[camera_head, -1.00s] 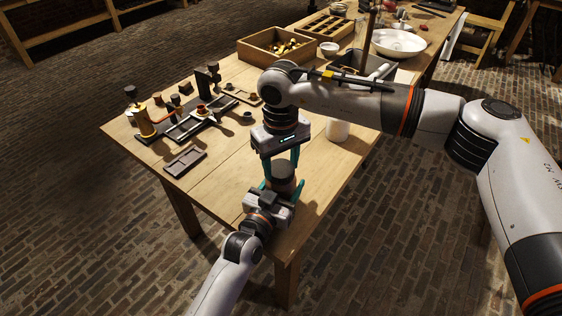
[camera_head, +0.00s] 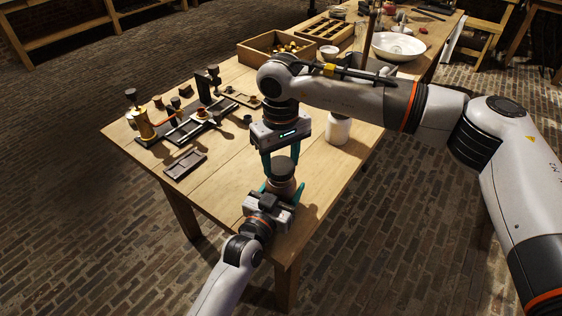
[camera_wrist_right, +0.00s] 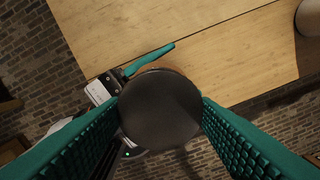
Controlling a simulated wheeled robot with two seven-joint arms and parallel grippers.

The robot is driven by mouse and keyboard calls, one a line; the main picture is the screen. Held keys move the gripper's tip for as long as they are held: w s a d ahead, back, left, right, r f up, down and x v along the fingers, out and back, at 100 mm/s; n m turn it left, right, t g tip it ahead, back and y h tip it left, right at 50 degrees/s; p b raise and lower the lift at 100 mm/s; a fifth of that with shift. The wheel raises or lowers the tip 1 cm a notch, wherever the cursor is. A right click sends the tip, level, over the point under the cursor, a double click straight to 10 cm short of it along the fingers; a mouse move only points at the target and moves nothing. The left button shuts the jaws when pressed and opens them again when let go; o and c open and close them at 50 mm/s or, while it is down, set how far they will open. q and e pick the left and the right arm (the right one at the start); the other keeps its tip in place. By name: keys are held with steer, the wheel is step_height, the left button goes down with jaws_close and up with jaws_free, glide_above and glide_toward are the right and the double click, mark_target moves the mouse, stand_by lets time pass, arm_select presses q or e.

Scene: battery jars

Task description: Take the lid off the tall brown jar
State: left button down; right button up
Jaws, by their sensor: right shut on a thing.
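The tall brown jar (camera_head: 279,188) stands near the table's front corner, its lower part hidden by my left gripper. Its dark round lid (camera_head: 284,165) fills the middle of the right wrist view (camera_wrist_right: 160,108). My right gripper (camera_head: 281,164) points down from above and is shut on the lid, a finger on each side. A strip of brown shows behind the lid's edge in the wrist view; I cannot tell whether there is a gap under the lid. My left gripper (camera_head: 281,190) has its teal fingers on either side of the jar; whether they press on it is unclear.
A white jar (camera_head: 338,130) stands right of my right gripper. A small dark tray (camera_head: 185,164) and a brass device (camera_head: 142,123) are at the left. A wooden box (camera_head: 262,58) and a white basin (camera_head: 398,47) are farther back. The table's front edge is close.

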mark_target(281, 165)
steer(key=shift+r, duration=0.15)
steer(key=shift+r, duration=2)
arm_select(q)
steer(key=shift+c, duration=1.3)
jaws_free()
